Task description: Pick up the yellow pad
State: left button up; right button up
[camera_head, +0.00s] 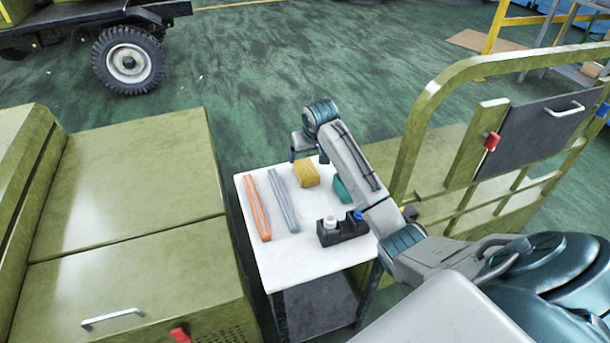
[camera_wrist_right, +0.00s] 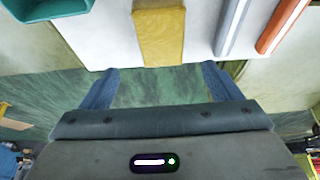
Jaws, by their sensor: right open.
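The yellow pad (camera_head: 306,172) lies near the far edge of a small white-topped table (camera_head: 277,256). It also shows in the right wrist view (camera_wrist_right: 159,36), at the top middle, beyond my fingertips. My right gripper (camera_head: 306,156) is at the table's far edge, just behind the pad in the head view. In the right wrist view its two blue fingers (camera_wrist_right: 158,75) are wide apart with nothing between them, and the pad lies ahead of the gap. My left gripper is in neither view.
Orange (camera_head: 257,207) and grey (camera_head: 283,200) bars lie left of the pad. A teal bin (camera_head: 342,190) and a black holder (camera_head: 342,231) stand to its right. Olive cabinets (camera_head: 130,185) flank the table's left; an olive railing (camera_head: 405,150) stands at its right.

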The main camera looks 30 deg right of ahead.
aim_at(304, 165)
jog(key=x, duration=0.9)
jog(key=shift+w+a+r, duration=0.1)
jog(key=shift+w+r, duration=0.05)
jog(key=shift+w, duration=0.1)
jog(key=shift+c, duration=0.5)
jog(key=c, duration=1)
